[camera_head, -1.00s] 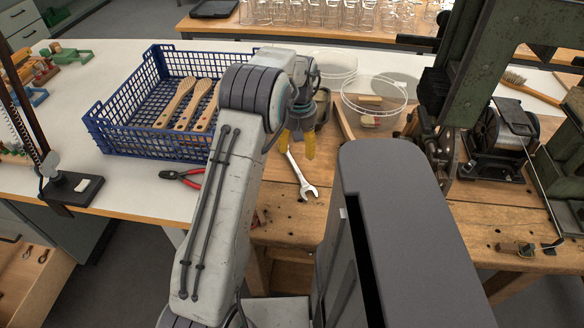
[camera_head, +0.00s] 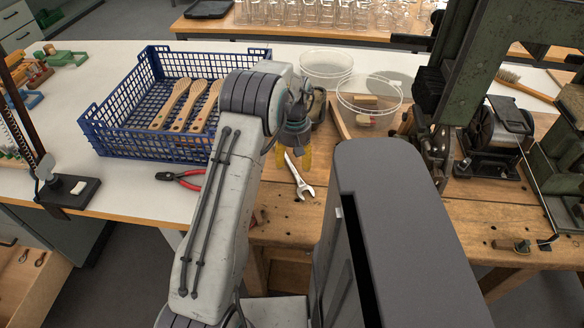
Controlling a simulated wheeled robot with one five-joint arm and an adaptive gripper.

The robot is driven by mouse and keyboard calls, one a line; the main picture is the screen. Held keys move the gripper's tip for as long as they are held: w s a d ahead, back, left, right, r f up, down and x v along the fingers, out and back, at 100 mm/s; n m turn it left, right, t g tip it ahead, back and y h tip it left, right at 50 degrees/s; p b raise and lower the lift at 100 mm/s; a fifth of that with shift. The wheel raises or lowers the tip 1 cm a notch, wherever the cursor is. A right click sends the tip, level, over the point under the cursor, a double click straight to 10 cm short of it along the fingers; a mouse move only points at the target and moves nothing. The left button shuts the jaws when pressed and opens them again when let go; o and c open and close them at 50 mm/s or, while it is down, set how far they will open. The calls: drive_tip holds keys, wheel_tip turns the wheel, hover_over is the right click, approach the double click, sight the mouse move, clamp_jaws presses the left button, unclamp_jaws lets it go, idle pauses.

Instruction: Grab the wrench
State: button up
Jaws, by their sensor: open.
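The wrench (camera_head: 298,179) is silver and lies on the wooden bench top, its open jaw end toward the front edge. Its far end reaches up beside my gripper's fingertips. My gripper (camera_head: 293,158) has yellow fingers pointing down and hangs over the far end of the wrench. The fingers are apart and nothing is seen held between them. Whether they touch the wrench cannot be told.
A blue crate (camera_head: 97,122) with wooden brush handles stands left on the white table. Red-handled pliers (camera_head: 182,179) lie in front of it. Clear round dishes (camera_head: 345,99) stand behind my gripper. A green machine (camera_head: 492,65) stands at right.

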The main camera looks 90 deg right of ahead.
sight(292, 168)
drive_tip(key=shift+f, duration=1.35)
clamp_jaws()
